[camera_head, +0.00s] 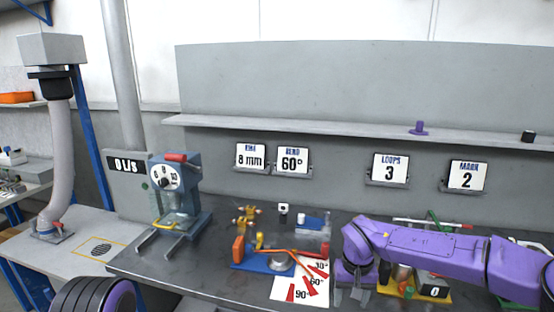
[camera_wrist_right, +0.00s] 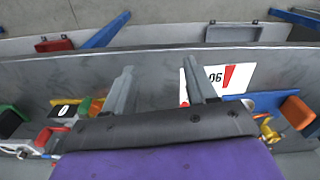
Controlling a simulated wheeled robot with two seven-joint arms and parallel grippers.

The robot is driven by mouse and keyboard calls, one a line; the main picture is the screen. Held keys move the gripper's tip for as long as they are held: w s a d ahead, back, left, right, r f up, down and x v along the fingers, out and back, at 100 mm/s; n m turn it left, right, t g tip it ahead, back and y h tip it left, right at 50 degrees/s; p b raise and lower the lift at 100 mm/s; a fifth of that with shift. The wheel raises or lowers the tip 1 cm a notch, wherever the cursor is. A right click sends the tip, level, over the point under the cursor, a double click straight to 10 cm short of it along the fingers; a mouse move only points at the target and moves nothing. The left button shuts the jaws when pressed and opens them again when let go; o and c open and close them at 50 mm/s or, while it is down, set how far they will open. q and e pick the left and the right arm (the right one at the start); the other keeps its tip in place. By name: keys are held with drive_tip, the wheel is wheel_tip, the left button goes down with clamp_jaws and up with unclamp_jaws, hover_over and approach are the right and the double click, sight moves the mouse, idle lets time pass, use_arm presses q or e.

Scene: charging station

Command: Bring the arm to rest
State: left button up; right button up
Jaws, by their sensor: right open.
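My right arm reaches in from the right, purple, low over the dark workbench (camera_head: 140,262). Its gripper (camera_head: 351,296) points down near the front of the bench, just right of the white angle sheet (camera_head: 290,293). In the right wrist view the two grey fingers (camera_wrist_right: 160,85) stand wide apart with nothing between them but bench surface. The angle sheet with red wedges (camera_wrist_right: 240,78) lies partly behind one finger. My left gripper is not in view.
A blue bending fixture (camera_head: 262,267) with orange parts stands left of the gripper. A yellow tray (camera_head: 430,297) and a numbered box (camera_head: 433,285) sit under my right arm. A blue dial machine (camera_head: 175,190) stands at the left. A shelf (camera_head: 330,133) runs behind.

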drive_tip(key=s+d+f+m+t+h+b, duration=0.1)
drive_tip(key=s+d+f+m+t+h, duration=0.15)
drive_tip(key=s+f+m, duration=0.45)
drive_tip(key=s+d+f+m+t+h+b, duration=0.1)
drive_tip(key=s+f+m+t+h, duration=0.15)
drive_tip(key=f, duration=0.95)
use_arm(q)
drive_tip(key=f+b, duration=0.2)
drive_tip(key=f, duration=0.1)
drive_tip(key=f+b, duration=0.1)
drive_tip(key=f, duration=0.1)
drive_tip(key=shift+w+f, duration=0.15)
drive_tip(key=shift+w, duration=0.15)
use_arm(e)
drive_tip(key=s+d+f+n, duration=0.1)
drive_tip(key=s+d+f, duration=0.1)
drive_tip(key=s, duration=0.6)
drive_tip(key=s+d+f+n+g+y, duration=0.1)
drive_tip(key=s+d+f, duration=0.2)
drive_tip(key=s, duration=0.5)
drive_tip(key=s+d+f+n+g, duration=0.1)
drive_tip(key=s+d+f+n, duration=0.1)
drive_tip(key=s, duration=0.6)
wheel_tip(320, 180, down, 3)
drive_tip(key=shift+s+d+r+y, duration=0.2)
drive_tip(key=shift+s+d+y, duration=0.1)
drive_tip(key=shift+d, duration=0.25)
